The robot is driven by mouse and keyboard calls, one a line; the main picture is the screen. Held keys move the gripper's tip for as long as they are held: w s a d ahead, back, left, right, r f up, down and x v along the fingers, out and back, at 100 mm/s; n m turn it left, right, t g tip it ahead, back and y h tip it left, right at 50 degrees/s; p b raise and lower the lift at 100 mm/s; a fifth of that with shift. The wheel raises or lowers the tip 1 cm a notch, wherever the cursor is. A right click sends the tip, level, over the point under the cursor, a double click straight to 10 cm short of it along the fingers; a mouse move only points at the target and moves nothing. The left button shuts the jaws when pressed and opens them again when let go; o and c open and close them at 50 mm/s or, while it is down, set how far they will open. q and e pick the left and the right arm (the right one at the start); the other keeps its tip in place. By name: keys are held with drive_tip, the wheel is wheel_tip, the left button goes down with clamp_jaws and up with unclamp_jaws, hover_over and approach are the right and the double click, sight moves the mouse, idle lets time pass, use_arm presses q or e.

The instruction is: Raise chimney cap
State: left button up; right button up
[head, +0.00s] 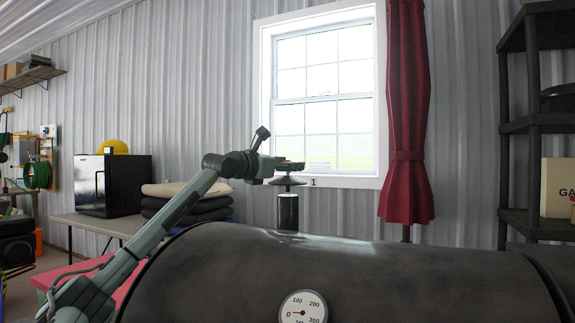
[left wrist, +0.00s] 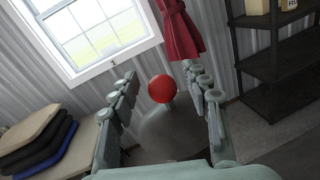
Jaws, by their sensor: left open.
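The dark chimney cap (head: 287,181) is above the black chimney pipe (head: 288,212), with a small gap and a thin rod between them. In the left wrist view the cap is a broad grey disc (left wrist: 172,135) with a red ball knob (left wrist: 162,89) on top. My left gripper (head: 290,166) is just above the cap in the head view. In the left wrist view its open fingers (left wrist: 158,75) stand either side of the knob, with clear space on both sides. In the head view the gripper mostly hides the knob. My right gripper is in neither view.
The large black smoker barrel (head: 350,270) with a round gauge (head: 303,308) fills the foreground. Behind are a window (head: 325,100), a red curtain (head: 407,120) and a dark shelf (head: 518,130). Stacked cushions (head: 185,200) lie on a table at left.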

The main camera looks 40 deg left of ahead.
use_arm(q)
drive_tip(key=s, duration=0.5)
drive_tip(key=shift+s+a+f, duration=0.1)
drive_tip(key=shift+f, duration=0.15)
drive_tip(key=s+d, duration=0.1)
drive_tip(key=s, duration=0.5)
drive_tip(key=shift+s+d+r, duration=0.2)
drive_tip(key=shift+s+d, duration=0.1)
drive_tip(key=shift+s, duration=0.1)
idle(0.4)
